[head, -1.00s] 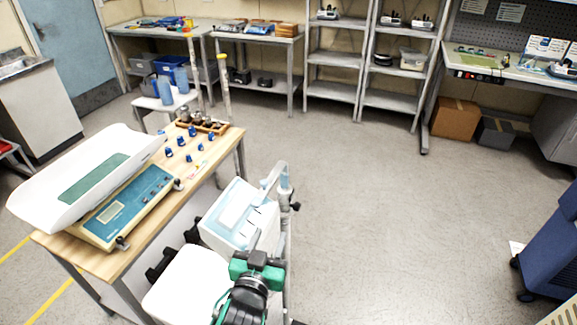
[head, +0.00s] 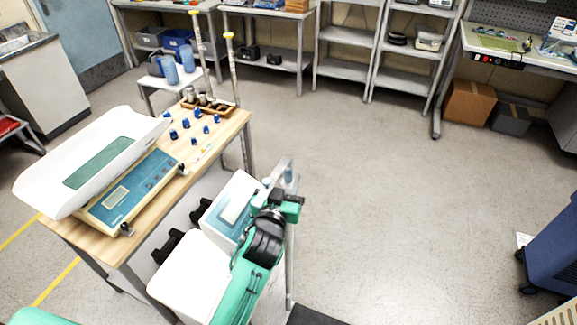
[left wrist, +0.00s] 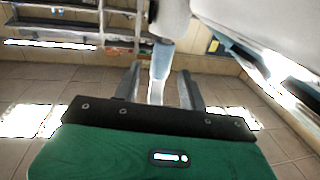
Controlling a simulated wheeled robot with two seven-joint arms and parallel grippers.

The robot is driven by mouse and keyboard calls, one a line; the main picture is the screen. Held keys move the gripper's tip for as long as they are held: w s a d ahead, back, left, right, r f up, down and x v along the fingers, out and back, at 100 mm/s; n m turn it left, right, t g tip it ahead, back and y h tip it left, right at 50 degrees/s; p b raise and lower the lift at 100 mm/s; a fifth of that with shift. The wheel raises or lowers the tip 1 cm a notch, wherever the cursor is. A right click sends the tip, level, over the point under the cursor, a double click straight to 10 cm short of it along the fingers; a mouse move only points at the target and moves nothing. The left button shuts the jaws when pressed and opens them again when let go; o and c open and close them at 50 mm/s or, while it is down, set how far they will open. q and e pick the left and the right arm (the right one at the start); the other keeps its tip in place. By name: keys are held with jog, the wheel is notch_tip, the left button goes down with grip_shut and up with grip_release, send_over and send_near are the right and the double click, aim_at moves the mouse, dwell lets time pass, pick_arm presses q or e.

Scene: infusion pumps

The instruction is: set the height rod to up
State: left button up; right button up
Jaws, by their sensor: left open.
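A pale grey upright with a light blue part (head: 289,173), which I take to be the height rod, stands beside the white-and-blue unit (head: 232,212) at the right of the wooden table. My left gripper (head: 280,194) is at this upright and partly covers it. In the left wrist view the grey fingers (left wrist: 161,86) are apart. The light blue part (left wrist: 162,60) and its pale lower end show in line with the gap between them. I cannot tell whether either finger touches it. My right gripper is not in view.
The wooden table (head: 218,142) holds a baby scale (head: 95,160) and several blue pieces. Two tall poles with yellow tops (head: 229,65) stand behind it. A white box (head: 188,277) is close to my left arm.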

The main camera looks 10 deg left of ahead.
aim_at(287, 174)
pick_arm(q)
jog(key=shift+w+p, duration=0.4)
jog(key=shift+w, duration=1.55)
grip_shut()
